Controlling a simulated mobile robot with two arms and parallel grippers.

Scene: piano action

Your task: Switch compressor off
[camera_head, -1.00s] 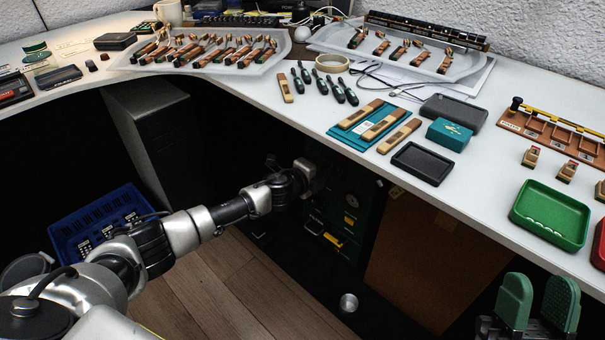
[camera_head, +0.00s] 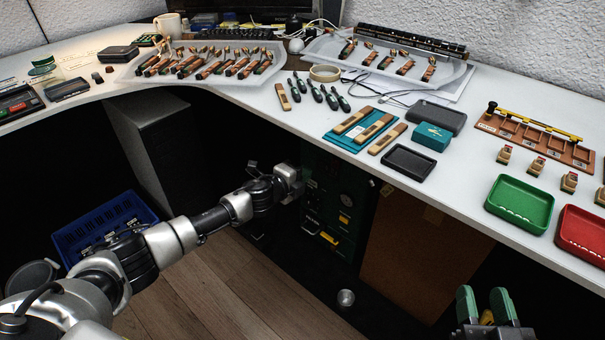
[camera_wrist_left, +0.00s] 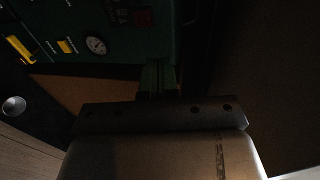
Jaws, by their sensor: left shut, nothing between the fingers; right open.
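The compressor (camera_head: 326,216) is a dark green unit in the shade under the desk, with a round gauge and yellow parts on its front. In the left wrist view, the compressor (camera_wrist_left: 60,15) shows its gauge (camera_wrist_left: 96,45), a yellow handle (camera_wrist_left: 20,50) and a dim red part (camera_wrist_left: 143,16) near the top edge. My left gripper (camera_head: 299,187) is at the compressor's upper left; its shut, empty green fingers (camera_wrist_left: 158,76) point toward the front below the red part. Whether they touch it I cannot tell. My right gripper (camera_head: 485,304) is open and empty at the bottom right.
The white desk (camera_head: 270,115) overhangs the compressor. A brown panel (camera_head: 405,260) stands right of it, and a dark pillar (camera_head: 160,140) and blue crate (camera_head: 105,228) lie to the left. A small metal cup (camera_head: 346,298) is on the floor in front.

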